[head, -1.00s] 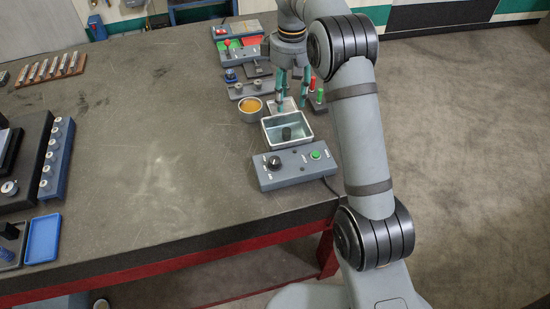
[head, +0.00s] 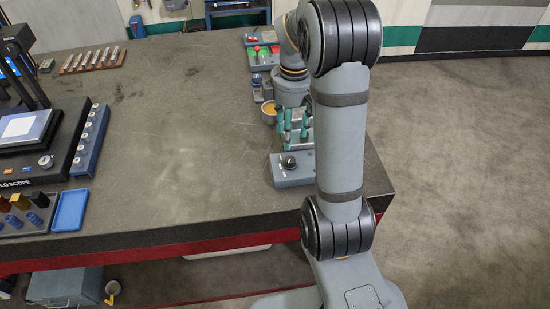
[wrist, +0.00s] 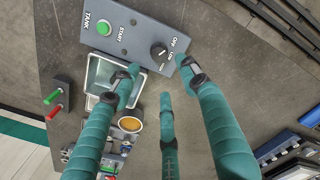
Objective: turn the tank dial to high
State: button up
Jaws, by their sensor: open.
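The tank control box (wrist: 135,35) is a grey box with a black round dial (wrist: 158,50) and a green start button (wrist: 104,28). The labels OFF and LOW show beside the dial; its exact setting is too small to tell. In the head view, the dial (head: 289,162) sits at the left of the box (head: 292,178), and my arm hides the box's right part. My gripper (wrist: 160,76) is open and empty, its three teal fingers spread above and just short of the dial. In the head view, my gripper (head: 294,136) is behind the box.
A metal tank (wrist: 97,78) adjoins the box, partly behind a finger. An amber-filled round cup (head: 268,113) stands farther back. A red and a green handle (wrist: 53,105) lie to the side. The table (head: 190,150) left of the box is clear.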

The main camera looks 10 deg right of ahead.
aim_at(290, 159)
notch_tip(290, 159, down, 10)
jog(key=shift+d+f+p, duration=0.15)
jog(key=shift+p, duration=0.25)
jog(key=shift+c, duration=0.7)
grip_shut()
